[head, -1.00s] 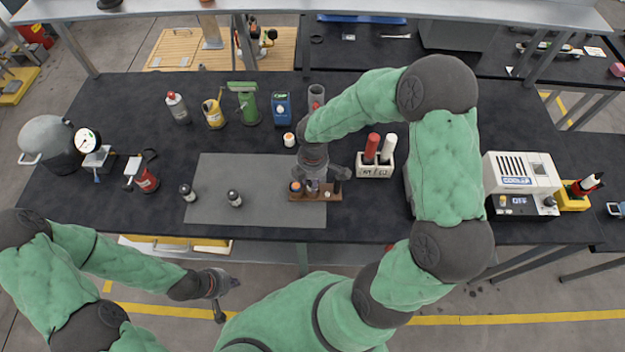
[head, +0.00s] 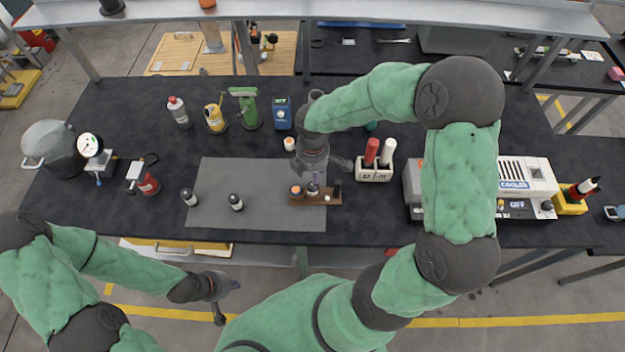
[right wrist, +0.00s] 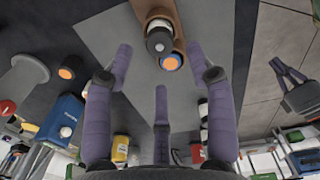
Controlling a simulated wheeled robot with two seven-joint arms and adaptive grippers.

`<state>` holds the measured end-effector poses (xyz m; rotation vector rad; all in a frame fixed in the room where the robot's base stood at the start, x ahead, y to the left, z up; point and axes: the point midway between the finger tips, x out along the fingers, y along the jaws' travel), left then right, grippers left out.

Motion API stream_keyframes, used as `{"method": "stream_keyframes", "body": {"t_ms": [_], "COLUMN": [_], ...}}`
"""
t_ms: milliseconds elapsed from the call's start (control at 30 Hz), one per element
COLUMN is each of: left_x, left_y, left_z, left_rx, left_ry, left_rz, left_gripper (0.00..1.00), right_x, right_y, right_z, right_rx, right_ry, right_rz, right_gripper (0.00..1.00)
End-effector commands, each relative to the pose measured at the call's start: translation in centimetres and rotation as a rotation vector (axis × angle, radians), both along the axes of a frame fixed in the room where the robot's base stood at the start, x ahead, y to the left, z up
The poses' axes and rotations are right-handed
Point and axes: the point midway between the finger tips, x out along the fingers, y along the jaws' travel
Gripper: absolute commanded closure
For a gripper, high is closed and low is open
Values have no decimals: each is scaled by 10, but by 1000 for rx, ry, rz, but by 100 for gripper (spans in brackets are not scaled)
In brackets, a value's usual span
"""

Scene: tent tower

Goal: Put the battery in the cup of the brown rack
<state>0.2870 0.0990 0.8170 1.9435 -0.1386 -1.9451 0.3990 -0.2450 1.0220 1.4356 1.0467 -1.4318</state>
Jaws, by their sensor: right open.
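The brown rack (head: 325,200) lies on the right end of the grey mat. In it stand an orange-topped piece (head: 296,190), a middle cylinder (head: 313,188) with a dark cap and pale body, and a dark piece (head: 337,189) at the right. The right wrist view shows the rack (right wrist: 178,25), the capped cylinder (right wrist: 158,42) and the orange top (right wrist: 170,62). I cannot tell surely whether the cylinder is the battery. My right gripper (head: 317,174) is open, empty and above the rack; its fingers are spread. My left gripper (head: 228,301) is open and empty off the table's front edge.
A white holder (head: 374,175) with red and white sticks is right of the rack. Bottles and a blue box (head: 282,113) stand behind. The mat's middle is clear.

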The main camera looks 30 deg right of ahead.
Motion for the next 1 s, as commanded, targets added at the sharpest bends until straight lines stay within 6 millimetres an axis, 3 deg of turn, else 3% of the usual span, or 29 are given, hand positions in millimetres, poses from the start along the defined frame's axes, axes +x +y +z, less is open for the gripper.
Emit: {"method": "stream_keyframes", "body": {"t_ms": [100, 333, 1000], "left_x": [0, 0, 0], "left_y": [0, 0, 0], "left_z": [5, 9, 9], "left_rx": [0, 0, 0], "left_ry": [0, 0, 0], "left_rz": [0, 0, 0], "left_gripper": [100, 100, 100], "right_x": [1, 0, 0], "right_y": [0, 0, 0], "right_z": [26, 53, 59], "right_rx": [-1, 0, 0], "right_ry": [-3, -1, 1], "right_rz": [0, 0, 0], "right_gripper": [44, 44, 44]}}
